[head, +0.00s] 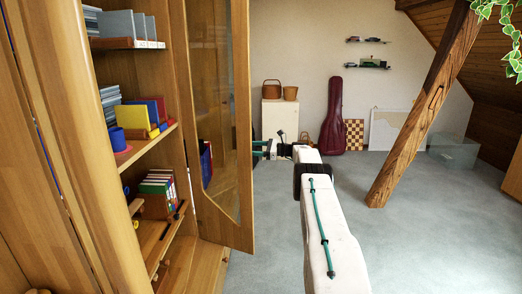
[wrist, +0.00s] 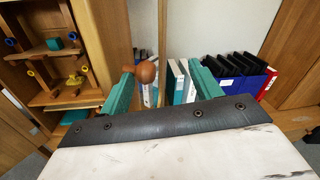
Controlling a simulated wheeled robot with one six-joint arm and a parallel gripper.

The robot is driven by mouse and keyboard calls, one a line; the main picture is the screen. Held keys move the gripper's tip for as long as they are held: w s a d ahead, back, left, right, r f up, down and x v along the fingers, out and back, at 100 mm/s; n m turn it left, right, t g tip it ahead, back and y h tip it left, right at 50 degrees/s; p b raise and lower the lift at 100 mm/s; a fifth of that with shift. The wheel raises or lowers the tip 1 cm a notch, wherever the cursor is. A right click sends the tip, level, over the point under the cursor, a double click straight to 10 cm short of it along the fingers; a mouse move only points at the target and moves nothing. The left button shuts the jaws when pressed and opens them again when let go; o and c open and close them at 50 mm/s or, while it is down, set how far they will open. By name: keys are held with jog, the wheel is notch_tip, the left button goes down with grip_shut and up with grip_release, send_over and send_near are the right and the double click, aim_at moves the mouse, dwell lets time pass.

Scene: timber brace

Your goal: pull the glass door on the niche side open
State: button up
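A wood-framed glass door (head: 244,110) stands out from the cabinet in the head view, swung away from the shelves, its free edge toward the room. My gripper (head: 268,149) is just right of that edge, partly hidden there. In the wrist view my gripper (wrist: 163,88) has its two green fingers spread apart. A round brown knob (wrist: 147,72) shows between them, close to the left finger. A thin upright wooden edge (wrist: 162,45), which looks like the door seen edge-on, also lies between the fingers. I cannot tell whether either finger touches it.
Open shelves (head: 145,150) with books and boxes fill the cabinet's left part. Binders (wrist: 240,75) stand behind my fingers in the wrist view; small toy-like shelves (wrist: 65,65) are at left. A slanted timber brace (head: 425,105) stands at right. The grey floor (head: 290,215) between is clear.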

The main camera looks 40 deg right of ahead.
jog(key=shift+w+a+r, duration=0.15)
jog(key=shift+w+a, duration=0.2)
jog(key=shift+a, duration=0.15)
jog(key=shift+w+a+r, duration=0.15)
jog(key=shift+w+a, duration=0.15)
jog(key=shift+a, duration=0.15)
jog(key=shift+d+f, duration=0.1)
jog(key=shift+f, duration=0.1)
jog(key=v, duration=1)
jog(key=shift+d, duration=0.15)
jog(key=shift+w+f, duration=0.15)
jog(key=shift+w, duration=0.05)
jog(key=shift+c, duration=0.3)
